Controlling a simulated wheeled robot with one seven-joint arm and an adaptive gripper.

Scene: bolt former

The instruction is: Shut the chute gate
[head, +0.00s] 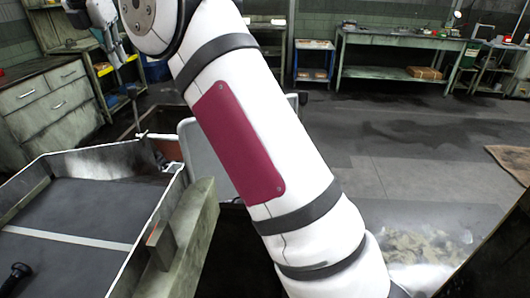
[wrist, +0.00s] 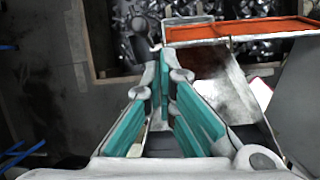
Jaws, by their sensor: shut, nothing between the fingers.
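An orange-edged flat panel (wrist: 240,28), which looks like the chute gate, lies ahead and to the right of my fingertips in the wrist view. A grey sloping metal chute (wrist: 222,85) runs below it towards me. I cannot tell how far the gate stands open. My gripper (wrist: 163,52) is shut and empty, its teal-padded fingers meeting near the panel's left end. I cannot tell whether the tips touch it. In the head view my gripper (head: 116,62) shows at the upper left, partly cut by the frame, and my arm covers the middle.
A bin of shiny metal parts (wrist: 130,35) lies beyond my fingertips. A dark metal tray (head: 70,205) with raised walls stands at the left front. A drawer cabinet (head: 45,105) stands behind it. Workbenches (head: 400,70) line the back; the floor (head: 400,150) at right is mostly clear.

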